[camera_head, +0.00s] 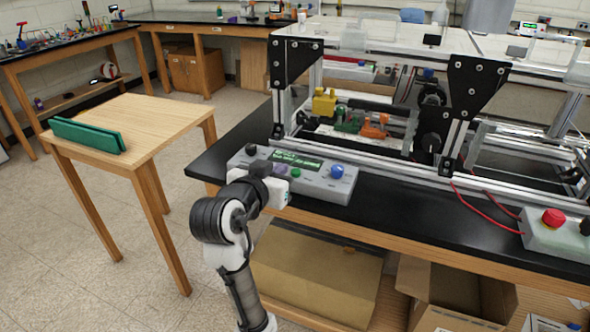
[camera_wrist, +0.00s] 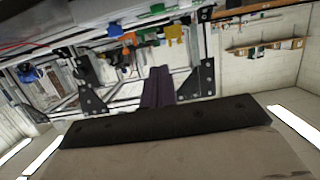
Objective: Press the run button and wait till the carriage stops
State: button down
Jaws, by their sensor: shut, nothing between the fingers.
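A grey control box (camera_head: 318,186) with a lit green display (camera_head: 297,160) sits on the black bench at the frame's front left. It carries a black knob (camera_head: 250,150), a green button (camera_head: 296,173) and a blue knob (camera_head: 337,171). Their labels are too small to read. In the wrist view the fingers (camera_wrist: 158,88) are shut and empty. Yellow (camera_head: 324,102), green and orange parts sit inside the frame; which is the carriage is unclear.
The aluminium extrusion frame (camera_head: 400,171) with black corner plates stands behind the box. A grey box with a red mushroom button (camera_head: 553,218) is at the right, with red cables. Cardboard boxes (camera_head: 318,275) lie beneath the bench.

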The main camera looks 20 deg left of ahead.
jog(key=p, duration=0.3)
send_over(296, 181)
notch_tip(296, 181, down, 2)
jog(key=shift+f, duration=0.15)
notch_tip(296, 181, down, 3)
jog(key=shift+s+r, duration=0.1)
jog(key=shift+r, duration=0.1)
jog(key=shift+f, duration=0.75)
